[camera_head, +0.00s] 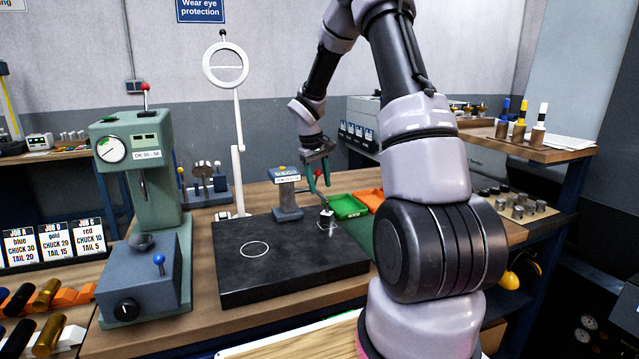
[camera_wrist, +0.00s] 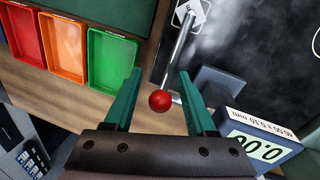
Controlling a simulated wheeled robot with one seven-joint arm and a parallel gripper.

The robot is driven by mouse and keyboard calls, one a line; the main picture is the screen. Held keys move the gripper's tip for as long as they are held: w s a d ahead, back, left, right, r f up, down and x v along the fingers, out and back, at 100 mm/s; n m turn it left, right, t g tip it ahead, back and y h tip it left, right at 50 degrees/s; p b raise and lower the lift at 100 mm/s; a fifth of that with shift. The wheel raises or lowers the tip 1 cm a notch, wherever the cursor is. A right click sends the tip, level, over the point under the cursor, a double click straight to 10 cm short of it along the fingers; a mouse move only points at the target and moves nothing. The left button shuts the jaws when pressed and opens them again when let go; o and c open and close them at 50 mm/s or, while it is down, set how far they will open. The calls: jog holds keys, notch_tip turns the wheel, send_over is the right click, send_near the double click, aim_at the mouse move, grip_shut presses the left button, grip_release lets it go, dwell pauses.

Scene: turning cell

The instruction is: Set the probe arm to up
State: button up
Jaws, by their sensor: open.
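The probe arm (camera_wrist: 179,52) is a thin silver rod with a red ball (camera_wrist: 160,101) at its near end, seen in the wrist view. In the head view my gripper (camera_head: 320,178) is right beside the gauge.
The dark plate (camera_head: 270,285) is mostly clear. Green (camera_wrist: 112,58), orange (camera_wrist: 64,47) and red (camera_wrist: 25,33) trays lie beside my gripper. A tall stand with a white ring (camera_head: 226,64) and a green press (camera_head: 150,170) stand to the left.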

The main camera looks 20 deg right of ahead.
grip_shut()
jog(key=shift+s+f, duration=0.2)
jog(key=shift+s, duration=0.05)
dwell(1.1)
